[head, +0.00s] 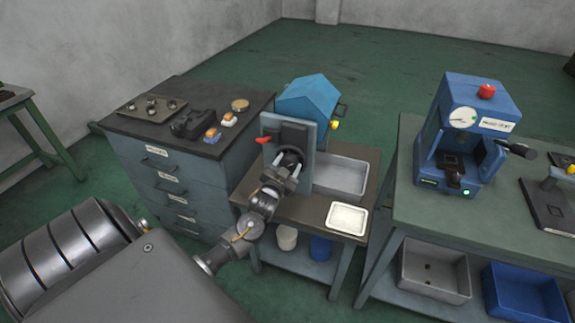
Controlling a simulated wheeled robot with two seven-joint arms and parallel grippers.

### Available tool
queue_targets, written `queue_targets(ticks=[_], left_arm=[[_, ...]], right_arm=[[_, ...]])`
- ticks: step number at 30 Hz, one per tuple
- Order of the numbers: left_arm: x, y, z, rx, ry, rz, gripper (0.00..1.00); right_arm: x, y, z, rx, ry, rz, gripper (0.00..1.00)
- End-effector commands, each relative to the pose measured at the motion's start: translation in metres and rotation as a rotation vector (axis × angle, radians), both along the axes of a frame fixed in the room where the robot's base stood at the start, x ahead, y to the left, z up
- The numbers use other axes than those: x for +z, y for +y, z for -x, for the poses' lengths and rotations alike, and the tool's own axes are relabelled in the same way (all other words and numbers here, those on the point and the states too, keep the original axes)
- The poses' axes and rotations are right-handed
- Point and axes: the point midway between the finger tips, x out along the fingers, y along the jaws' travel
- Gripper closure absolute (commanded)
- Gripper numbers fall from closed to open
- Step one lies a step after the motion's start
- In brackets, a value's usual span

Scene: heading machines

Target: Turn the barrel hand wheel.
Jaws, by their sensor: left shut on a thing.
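The barrel machine stands on the small middle bench. It has a blue angular housing (310,97) behind a grey upright plate (302,129). A dark round hand wheel (290,158) sits on the front of the plate, partly hidden by my gripper. My left gripper (288,167) reaches up from the lower left and is shut on the wheel's rim. A red lever (263,140) sticks out at the plate's left. My right gripper does not show.
A grey tray (341,174) and a white tray (348,218) lie right of the machine. A dark-topped drawer cabinet (181,180) stands close on the left. A blue press (464,130) stands on the right bench. Open green floor lies behind.

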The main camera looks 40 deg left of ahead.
Motion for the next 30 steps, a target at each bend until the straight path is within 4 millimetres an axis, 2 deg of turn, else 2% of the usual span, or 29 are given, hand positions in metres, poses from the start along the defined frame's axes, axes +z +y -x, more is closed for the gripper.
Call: queue_targets(ticks=[11, 30], left_arm=[[0.0, 0.0, 0.0, 0.0, -0.04, 0.116, 0.69], [0.001, -0.001, -0.001, 0.001, -0.22, 0.628, 0.69]], right_arm=[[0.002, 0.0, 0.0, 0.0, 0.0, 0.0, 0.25], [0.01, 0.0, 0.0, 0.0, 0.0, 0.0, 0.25]])
